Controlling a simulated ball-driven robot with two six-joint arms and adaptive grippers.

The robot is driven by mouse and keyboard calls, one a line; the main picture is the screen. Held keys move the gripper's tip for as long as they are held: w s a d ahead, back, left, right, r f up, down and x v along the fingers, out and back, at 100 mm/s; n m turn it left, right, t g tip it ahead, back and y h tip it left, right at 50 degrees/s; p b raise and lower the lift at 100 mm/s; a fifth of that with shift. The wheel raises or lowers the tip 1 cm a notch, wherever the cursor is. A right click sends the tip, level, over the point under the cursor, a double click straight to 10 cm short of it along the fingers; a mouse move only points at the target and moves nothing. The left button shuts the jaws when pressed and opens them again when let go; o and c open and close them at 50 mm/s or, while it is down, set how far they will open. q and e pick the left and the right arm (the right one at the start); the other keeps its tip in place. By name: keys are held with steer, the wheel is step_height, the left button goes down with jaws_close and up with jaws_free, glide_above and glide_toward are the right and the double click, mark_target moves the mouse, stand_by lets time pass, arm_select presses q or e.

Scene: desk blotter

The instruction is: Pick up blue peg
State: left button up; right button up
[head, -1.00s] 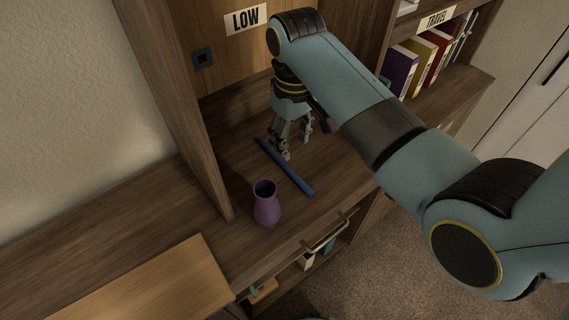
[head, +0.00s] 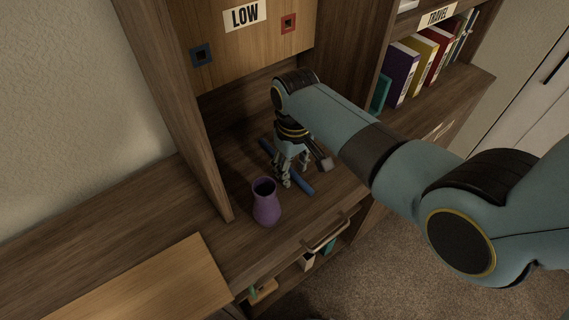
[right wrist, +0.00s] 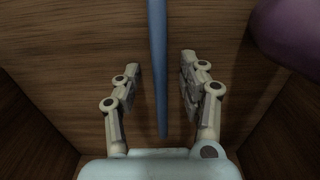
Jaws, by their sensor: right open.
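The blue peg (head: 300,182) is a long thin rod lying on the cabinet's wooden surface; my right gripper hides its middle in the head view. My right gripper (head: 284,183) is over the peg, pointing down, its fingers apart. In the right wrist view the peg (right wrist: 159,70) runs lengthwise between the two open fingers (right wrist: 160,80), touching neither visibly. The peg's near end shows between the fingers. Whether the fingertips reach the surface I cannot tell. My left gripper is out of view.
A purple vase (head: 266,205) stands just in front of the peg, close to my right gripper. A wooden upright (head: 190,120) bounds the space on the left. A panel labelled LOW (head: 245,15) has blue and red square sockets. Books (head: 405,72) stand on the right shelf.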

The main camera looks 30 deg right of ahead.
jaws_close()
steer(key=shift+r, duration=0.1)
